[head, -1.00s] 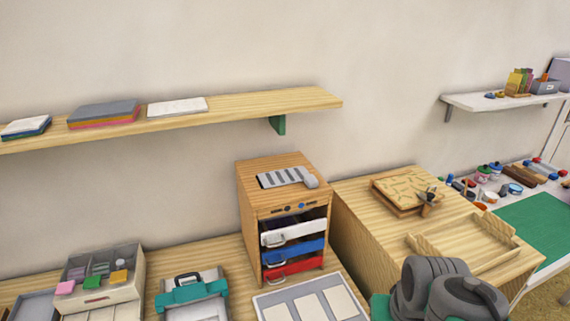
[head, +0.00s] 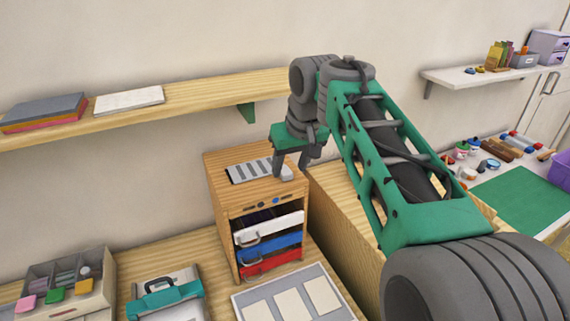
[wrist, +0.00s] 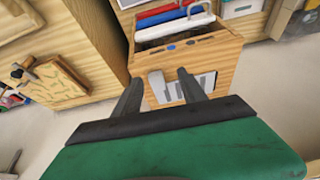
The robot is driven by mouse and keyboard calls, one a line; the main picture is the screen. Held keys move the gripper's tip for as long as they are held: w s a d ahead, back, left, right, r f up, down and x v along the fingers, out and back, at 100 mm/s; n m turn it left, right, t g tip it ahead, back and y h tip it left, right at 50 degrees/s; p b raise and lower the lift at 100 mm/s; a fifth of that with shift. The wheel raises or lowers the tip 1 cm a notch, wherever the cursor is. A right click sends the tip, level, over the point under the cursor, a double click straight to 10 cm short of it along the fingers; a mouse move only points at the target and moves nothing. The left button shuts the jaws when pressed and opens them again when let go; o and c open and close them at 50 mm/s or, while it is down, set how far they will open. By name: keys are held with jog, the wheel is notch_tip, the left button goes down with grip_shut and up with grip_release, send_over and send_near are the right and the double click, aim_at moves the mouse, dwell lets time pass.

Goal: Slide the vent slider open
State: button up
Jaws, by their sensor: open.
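The vent (head: 252,170) is a light grey plate with dark slats on top of a small wooden cabinet (head: 232,215). Its grey slider tab (head: 286,173) is at the plate's right end in the head view. My gripper (head: 291,167) is over that right end with its fingers pointing down. In the wrist view my open gripper (wrist: 160,86) has the slider tab (wrist: 156,84) showing between its two fingers, and the slatted plate (wrist: 203,84) is partly behind the right finger. I cannot tell whether a finger touches the tab.
The cabinet's front has white, blue and red drawers (head: 270,243). A wooden shelf (head: 200,108) runs along the wall behind. My arm covers much of the right-hand wooden cabinet.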

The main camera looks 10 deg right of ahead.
aim_at(285, 170)
jog(key=w+f, duration=0.4)
jog(key=w, duration=0.1)
jog(key=shift+w+d+f, duration=0.15)
jog(key=shift+w+f, duration=0.2)
jog(key=shift+c, duration=0.6)
grip_shut()
jog(key=shift+t, duration=0.3)
dwell(0.4)
